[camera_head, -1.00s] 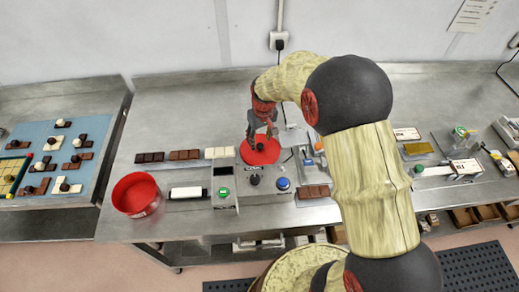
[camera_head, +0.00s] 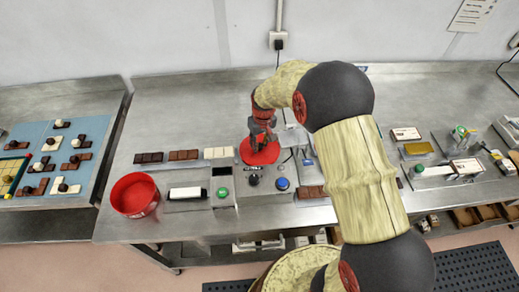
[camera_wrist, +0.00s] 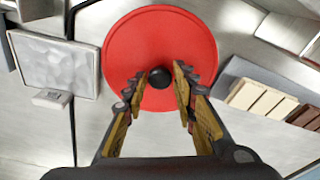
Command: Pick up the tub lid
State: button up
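The tub lid (camera_head: 248,157) is a flat red disc lying on the steel bench behind the button box. In the wrist view the lid (camera_wrist: 190,30) fills the upper middle, with a round black knob (camera_wrist: 160,77) at its centre. My gripper (camera_head: 261,143) hangs over the lid, pointing down, and hides part of it. In the wrist view my gripper (camera_wrist: 162,80) is open, its fingertips on either side of the knob with a gap visible. I cannot tell how far the fingertips are above the lid. The open red tub (camera_head: 134,195) stands at the bench's front left.
Chocolate bars (camera_head: 184,155) lie left of the lid. A box with a black knob and blue button (camera_head: 282,184) is in front. A grey tray (camera_wrist: 55,65) is beside the lid in the wrist view. Bare bench lies behind the lid.

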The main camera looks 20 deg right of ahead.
jog(key=c, duration=0.6)
grip_shut()
jog(key=shift+r, duration=0.15)
